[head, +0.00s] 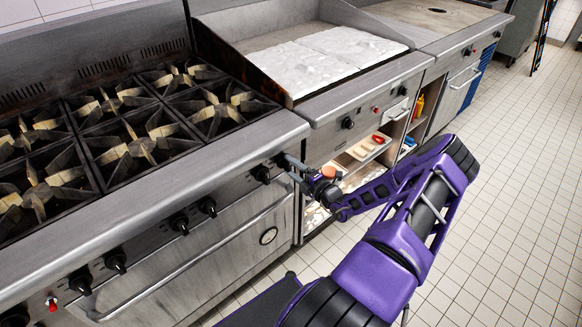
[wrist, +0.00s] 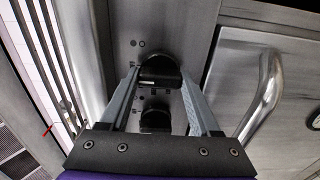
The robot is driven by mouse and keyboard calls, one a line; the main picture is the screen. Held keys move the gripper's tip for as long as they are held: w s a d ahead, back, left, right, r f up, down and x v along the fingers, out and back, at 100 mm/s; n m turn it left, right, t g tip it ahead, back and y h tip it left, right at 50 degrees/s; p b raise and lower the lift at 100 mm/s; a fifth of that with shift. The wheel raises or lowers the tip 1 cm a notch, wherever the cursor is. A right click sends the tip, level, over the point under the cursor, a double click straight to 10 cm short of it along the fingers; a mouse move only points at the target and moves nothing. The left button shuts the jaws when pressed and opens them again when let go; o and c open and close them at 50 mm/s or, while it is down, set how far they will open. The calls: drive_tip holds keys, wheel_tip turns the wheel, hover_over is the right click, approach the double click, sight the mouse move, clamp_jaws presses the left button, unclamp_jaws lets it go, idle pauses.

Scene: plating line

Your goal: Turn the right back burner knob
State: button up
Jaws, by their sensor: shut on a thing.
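My gripper (head: 289,168) is at the right end of the range's front panel. In the wrist view, its two fingers (wrist: 158,78) are shut on a black burner knob (wrist: 158,66), one on each side. In the head view the fingers mostly hide this knob. A second black knob (wrist: 156,117) sits beside it, nearer the gripper's base in the wrist view; a neighbouring knob (head: 262,173) shows left of the fingers in the head view. The back right burner (head: 182,74) shows no flame. The held knob's pointer mark cannot be read clearly.
More knobs (head: 180,223) line the panel to the left. The oven handle (head: 190,262) runs below them and also shows close to the right finger in the wrist view (wrist: 262,90). A griddle (head: 325,55) stands right of the range. The tiled floor (head: 500,190) is clear.

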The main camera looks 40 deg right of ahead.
drive_tip(key=o, duration=1.4)
drive_tip(key=s, duration=0.5)
drive_tip(key=s+d, duration=0.1)
drive_tip(key=s, duration=1.1)
drive_tip(key=shift+s+d, duration=0.2)
